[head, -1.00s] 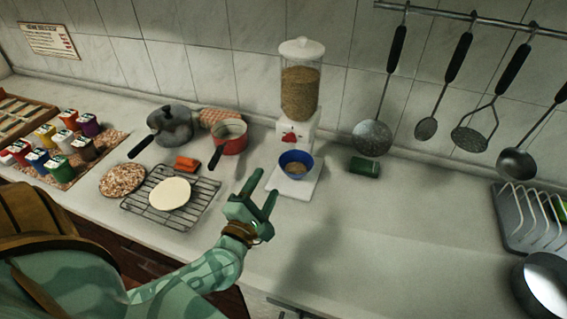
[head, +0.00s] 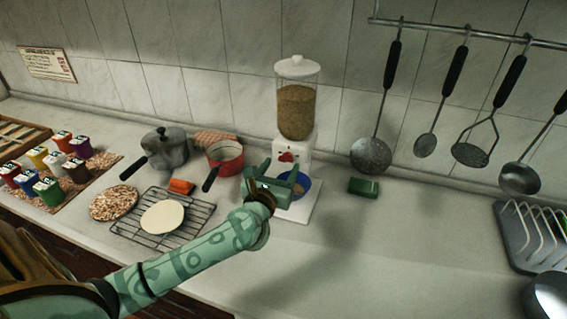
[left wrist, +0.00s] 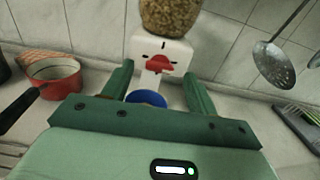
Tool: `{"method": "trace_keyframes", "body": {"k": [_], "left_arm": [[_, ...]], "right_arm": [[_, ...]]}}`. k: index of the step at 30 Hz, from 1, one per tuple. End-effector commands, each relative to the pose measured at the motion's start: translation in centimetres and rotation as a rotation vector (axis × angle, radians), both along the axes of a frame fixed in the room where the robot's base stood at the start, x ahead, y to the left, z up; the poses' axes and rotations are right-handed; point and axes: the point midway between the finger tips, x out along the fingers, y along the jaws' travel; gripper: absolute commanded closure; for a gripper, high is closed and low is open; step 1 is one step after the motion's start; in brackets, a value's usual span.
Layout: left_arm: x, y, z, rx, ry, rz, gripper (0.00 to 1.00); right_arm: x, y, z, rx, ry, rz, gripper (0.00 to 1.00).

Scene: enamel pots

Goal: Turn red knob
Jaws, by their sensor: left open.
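The red knob (head: 287,157) is on the front of the white dispenser base (head: 307,150), under a clear canister of grain (head: 296,110). In the left wrist view the red knob (left wrist: 160,64) shows near the middle, between and beyond my fingers. My left gripper (head: 277,176) is open in front of the dispenser, apart from the knob as far as I can see. Its two fingers also show in the left wrist view (left wrist: 158,88), with nothing between them. A blue bowl (head: 302,184) stands below the knob, partly hidden by the gripper. My right gripper is not in view.
A red saucepan (head: 227,158) and a grey pot (head: 165,148) stand left of the dispenser. A wire rack (head: 190,222) holds a pale round. A green block (head: 363,187) lies to the right. Utensils hang from a rail (head: 460,32).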

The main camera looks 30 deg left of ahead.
Motion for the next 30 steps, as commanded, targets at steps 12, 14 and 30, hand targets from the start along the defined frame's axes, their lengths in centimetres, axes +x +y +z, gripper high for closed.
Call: {"method": "trace_keyframes", "body": {"k": [12, 14, 30], "left_arm": [[2.8, 0.7, 0.0, 0.000, 0.001, -0.001, 0.42], [2.8, 0.6, 0.0, 0.000, 0.001, -0.001, 0.42], [2.8, 0.6, 0.1, 0.021, 0.005, 0.000, 0.86]], "right_arm": [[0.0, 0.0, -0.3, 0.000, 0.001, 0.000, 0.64], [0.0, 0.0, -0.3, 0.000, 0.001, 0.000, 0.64], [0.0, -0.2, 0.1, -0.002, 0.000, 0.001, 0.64]]}}
